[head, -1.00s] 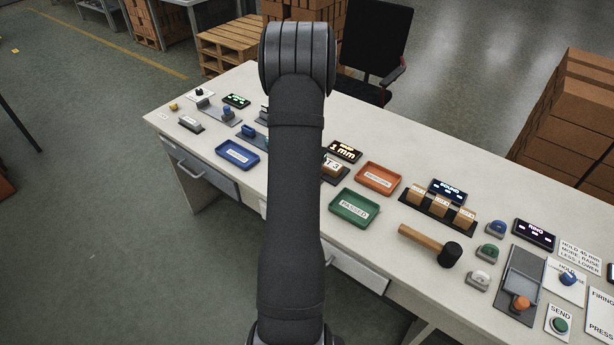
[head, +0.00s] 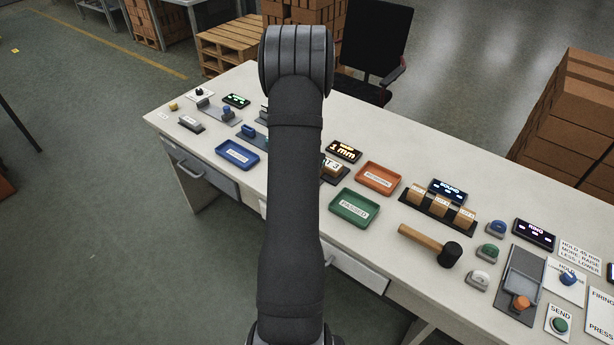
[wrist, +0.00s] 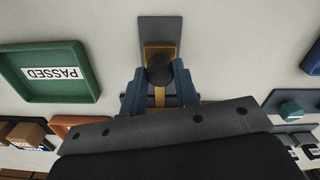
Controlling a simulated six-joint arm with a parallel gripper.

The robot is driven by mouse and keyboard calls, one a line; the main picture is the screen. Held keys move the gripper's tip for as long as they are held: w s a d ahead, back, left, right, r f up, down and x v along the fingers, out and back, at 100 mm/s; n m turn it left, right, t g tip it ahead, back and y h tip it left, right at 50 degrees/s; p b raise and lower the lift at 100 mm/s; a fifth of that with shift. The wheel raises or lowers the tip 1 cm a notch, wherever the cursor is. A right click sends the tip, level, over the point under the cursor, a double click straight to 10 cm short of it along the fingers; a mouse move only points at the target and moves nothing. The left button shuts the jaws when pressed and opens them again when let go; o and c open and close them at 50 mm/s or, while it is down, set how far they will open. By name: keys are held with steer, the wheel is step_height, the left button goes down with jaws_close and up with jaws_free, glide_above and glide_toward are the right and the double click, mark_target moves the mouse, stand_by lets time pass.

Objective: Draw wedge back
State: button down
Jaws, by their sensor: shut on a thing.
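In the wrist view my gripper (wrist: 159,77) has its two blue fingers on either side of a dark round knob (wrist: 159,68) and is shut on it. A yellow-orange piece, which looks like the wedge (wrist: 159,98), shows above and below the knob. It lies on a grey plate (wrist: 160,26) on the white bench. In the head view my arm hides the gripper and the wedge. A brick marked "T 3" (head: 332,168) partly shows just right of my arm. Behind it a small display (head: 345,152) reads 1 mm.
A green PASSED tray (head: 350,209) and an orange tray (head: 379,178) stand right of my arm. A blue tray (head: 237,154) is at left. A mallet (head: 428,243), several bricks on a dark rack (head: 420,210) and several buttons fill the right side.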

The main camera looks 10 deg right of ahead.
steer(key=shift+s+a, duration=0.75)
steer(key=shift+a, duration=0.05)
steer(key=c, duration=1.1)
jaws_free()
step_height(320, 180, up, 17)
steer(key=shift+r, duration=0.2)
steer(key=shift+f, duration=0.1)
step_height(320, 180, down, 17)
steer(key=shift+d+f, duration=0.1)
steer(key=shift+f, duration=0.1)
steer(key=shift+w+d, duration=0.25)
steer(key=shift+w, duration=0.1)
